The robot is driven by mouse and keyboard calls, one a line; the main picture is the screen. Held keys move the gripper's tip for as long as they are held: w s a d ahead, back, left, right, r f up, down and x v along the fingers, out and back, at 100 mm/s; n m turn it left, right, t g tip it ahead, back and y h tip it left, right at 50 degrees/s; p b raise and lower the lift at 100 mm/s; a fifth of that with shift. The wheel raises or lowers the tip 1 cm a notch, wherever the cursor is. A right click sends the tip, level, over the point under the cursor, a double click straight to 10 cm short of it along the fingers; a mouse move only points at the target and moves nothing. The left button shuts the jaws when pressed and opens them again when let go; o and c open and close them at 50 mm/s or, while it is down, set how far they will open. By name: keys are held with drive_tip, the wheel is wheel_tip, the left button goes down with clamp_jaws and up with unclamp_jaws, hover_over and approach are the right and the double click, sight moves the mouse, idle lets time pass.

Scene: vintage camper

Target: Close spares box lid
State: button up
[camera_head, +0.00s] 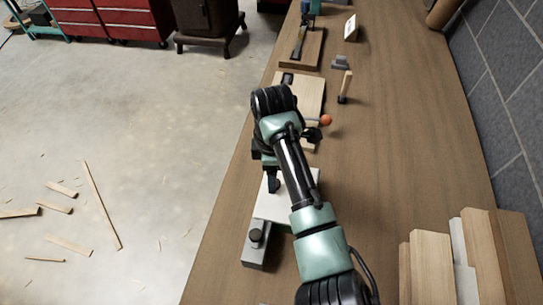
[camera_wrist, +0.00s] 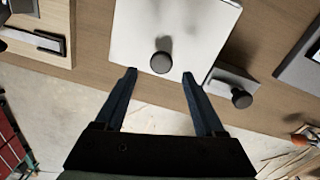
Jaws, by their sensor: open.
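A white, flat, square-cornered piece with a round black knob (camera_wrist: 161,62) lies on the bench, and I take it to be the spares box lid (camera_wrist: 135,40). In the head view this white piece (camera_head: 303,193) is partly hidden under my arm. My gripper (camera_head: 273,186) is over its left side. In the wrist view my gripper (camera_wrist: 160,74) is open and empty, its fingertips on either side of the knob in the picture. Contact and height are unclear. I cannot tell how far the lid is open.
A grey block with a black knob (camera_wrist: 241,97) sits beside the white piece, near the bench's left edge; it shows in the head view (camera_head: 256,237). Wooden boards (camera_head: 432,268) stand front right. An orange ball (camera_head: 326,120) is beyond my arm.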

wheel_tip(320, 180, up, 10)
drive_tip(key=shift+s+f+b, duration=0.2)
drive_tip(key=shift+f+b, duration=0.05)
drive_tip(key=shift+b, duration=0.05)
idle(0.3)
